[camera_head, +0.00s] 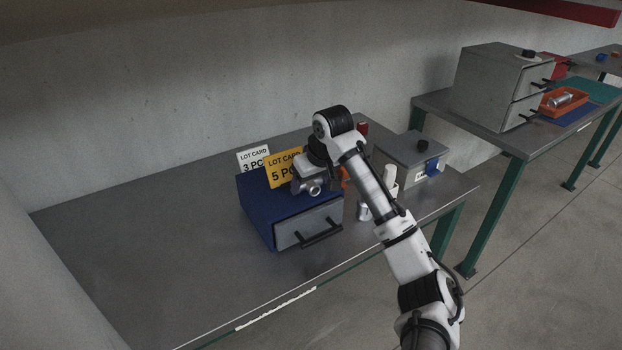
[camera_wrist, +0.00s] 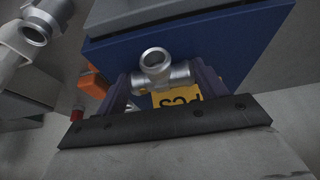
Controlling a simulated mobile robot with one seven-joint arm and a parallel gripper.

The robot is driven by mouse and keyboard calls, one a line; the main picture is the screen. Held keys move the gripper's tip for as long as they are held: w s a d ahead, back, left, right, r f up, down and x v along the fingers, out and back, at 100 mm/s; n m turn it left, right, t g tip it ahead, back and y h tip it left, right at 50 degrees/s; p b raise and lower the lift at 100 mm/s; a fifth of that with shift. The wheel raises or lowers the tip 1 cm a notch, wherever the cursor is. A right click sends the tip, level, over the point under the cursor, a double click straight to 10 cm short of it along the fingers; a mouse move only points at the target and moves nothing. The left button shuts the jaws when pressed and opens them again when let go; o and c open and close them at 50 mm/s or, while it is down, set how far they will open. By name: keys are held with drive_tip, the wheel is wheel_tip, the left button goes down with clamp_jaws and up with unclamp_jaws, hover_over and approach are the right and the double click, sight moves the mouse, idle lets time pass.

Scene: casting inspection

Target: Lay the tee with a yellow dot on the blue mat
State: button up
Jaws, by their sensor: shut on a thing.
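My gripper (camera_head: 306,178) is above the blue drawer box on the near bench, shut on a grey metal tee (camera_head: 314,187). In the wrist view the tee (camera_wrist: 156,68) sits between the two fingers (camera_wrist: 165,80), one open end facing the camera. A small yellowish spot shows near its left end, but I cannot tell whether it is a dot on the tee or the card behind. A blue mat (camera_head: 577,117) lies on the far bench at right, partly hidden by an orange tray.
The blue drawer box (camera_head: 256,215) carries a yellow lot card (camera_head: 277,172); a white card (camera_head: 250,158) stands behind. A grey box (camera_head: 410,152) is right of my arm. The orange tray (camera_head: 577,101) holds a metal part, beside a grey drawer cabinet (camera_head: 490,85). The near bench's left is clear.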

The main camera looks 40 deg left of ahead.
drive_tip(key=shift+f, duration=0.1)
drive_tip(key=o, duration=1.2)
drive_tip(key=b+v, duration=0.2)
drive_tip(key=v, duration=1)
